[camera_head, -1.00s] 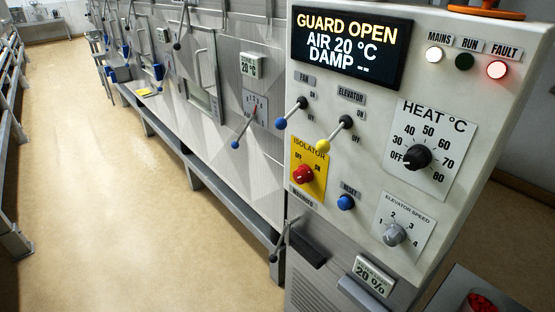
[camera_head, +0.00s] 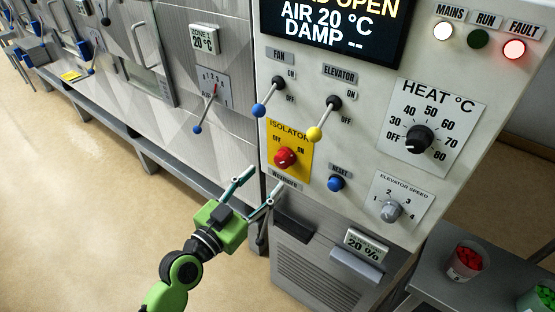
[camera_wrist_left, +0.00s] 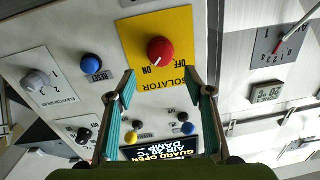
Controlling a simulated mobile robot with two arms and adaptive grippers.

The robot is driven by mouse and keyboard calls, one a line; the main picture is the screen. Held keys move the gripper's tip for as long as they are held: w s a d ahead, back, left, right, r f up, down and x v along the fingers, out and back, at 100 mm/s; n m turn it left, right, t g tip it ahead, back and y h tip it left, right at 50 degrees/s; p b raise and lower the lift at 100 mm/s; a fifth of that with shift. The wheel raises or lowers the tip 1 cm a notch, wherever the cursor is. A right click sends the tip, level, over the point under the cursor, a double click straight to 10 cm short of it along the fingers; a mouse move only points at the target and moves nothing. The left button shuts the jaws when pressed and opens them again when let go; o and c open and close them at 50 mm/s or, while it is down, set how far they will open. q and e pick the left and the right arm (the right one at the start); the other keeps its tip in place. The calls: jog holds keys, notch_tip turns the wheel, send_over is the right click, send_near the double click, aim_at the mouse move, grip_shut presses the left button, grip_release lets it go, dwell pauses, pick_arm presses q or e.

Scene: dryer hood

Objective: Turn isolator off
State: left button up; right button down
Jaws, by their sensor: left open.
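The isolator is a red rotary knob (camera_head: 285,158) on a yellow plate (camera_head: 303,172) marked OFF and ON, low on the left of the control panel. In the left wrist view the knob (camera_wrist_left: 160,51) appears inverted, and its pale mark seems to point toward ON. My left gripper (camera_head: 262,178) is open and empty, below and left of the knob, apart from it. In the left wrist view its two fingers (camera_wrist_left: 168,82) stand spread, with the knob a little beyond the tips. My right gripper is not in view.
A blue-tipped fan lever (camera_head: 260,110) and yellow-tipped elevator lever (camera_head: 315,133) stick out above the isolator. A blue reset button (camera_head: 336,184) sits to its right. A grey side table (camera_head: 437,262) holds a cup of red pieces (camera_head: 465,262). The floor at left is clear.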

aim_at(280, 162)
pick_arm(q)
jog(key=p+x, duration=0.1)
jog(key=x, duration=0.6)
jog(key=shift+w+d, duration=0.1)
jog(key=shift+w, duration=0.25)
jog(key=c, duration=1.1)
